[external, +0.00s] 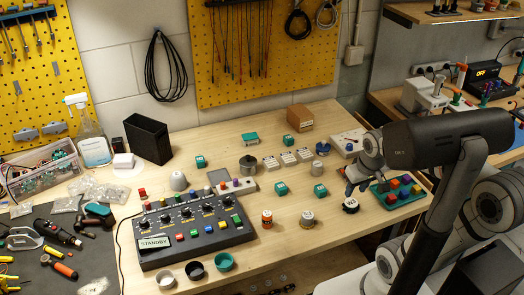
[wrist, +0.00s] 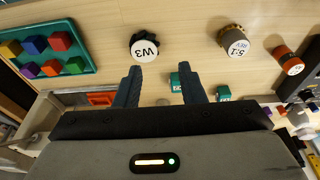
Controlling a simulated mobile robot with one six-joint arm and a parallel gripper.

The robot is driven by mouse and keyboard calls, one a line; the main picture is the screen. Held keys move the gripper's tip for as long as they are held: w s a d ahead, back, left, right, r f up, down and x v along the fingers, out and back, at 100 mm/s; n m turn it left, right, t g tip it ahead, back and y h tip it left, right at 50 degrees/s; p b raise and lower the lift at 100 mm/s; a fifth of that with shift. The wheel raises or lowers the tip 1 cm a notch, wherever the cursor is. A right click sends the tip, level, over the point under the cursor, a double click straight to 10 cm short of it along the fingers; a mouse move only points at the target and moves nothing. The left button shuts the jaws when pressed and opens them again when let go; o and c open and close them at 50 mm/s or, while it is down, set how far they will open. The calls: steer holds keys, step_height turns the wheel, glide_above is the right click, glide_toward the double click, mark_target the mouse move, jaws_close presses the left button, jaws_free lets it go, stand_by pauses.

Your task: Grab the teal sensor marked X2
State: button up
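Several small teal blocks stand on the bench in the external view. One teal block (external: 320,190) is just left of my gripper (external: 360,182), another teal block (external: 281,187) is further left, and a third (external: 287,140) is further back. In the wrist view, my gripper (wrist: 159,68) is open, with nothing between its fingertips. One teal block (wrist: 175,82) shows beside the right finger, which partly hides it. Another teal block (wrist: 223,93) is to the right of that finger. Their labels are too small to read surely, so I cannot tell which is X2.
A black-based knob marked W3 (wrist: 145,46) is just beyond the fingertips, with a grey-brown knob (wrist: 235,43) to its right. A teal tray (external: 416,196) of coloured cubes stands near my gripper. A control panel (external: 190,249) fills the left front.

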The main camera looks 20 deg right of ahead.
steer(key=shift+o, duration=0.5)
steer(key=shift+o, duration=1.3)
steer(key=g+p, duration=0.3)
steer(key=p, duration=0.2)
glide_above(321, 187)
step_height(321, 187, down, 2)
steer(key=shift+a+f, duration=0.15)
steer(key=shift+f, duration=0.1)
steer(key=shift+s+f+p, duration=0.1)
steer(key=shift+f+p, duration=0.3)
steer(key=shift+f, duration=3.55)
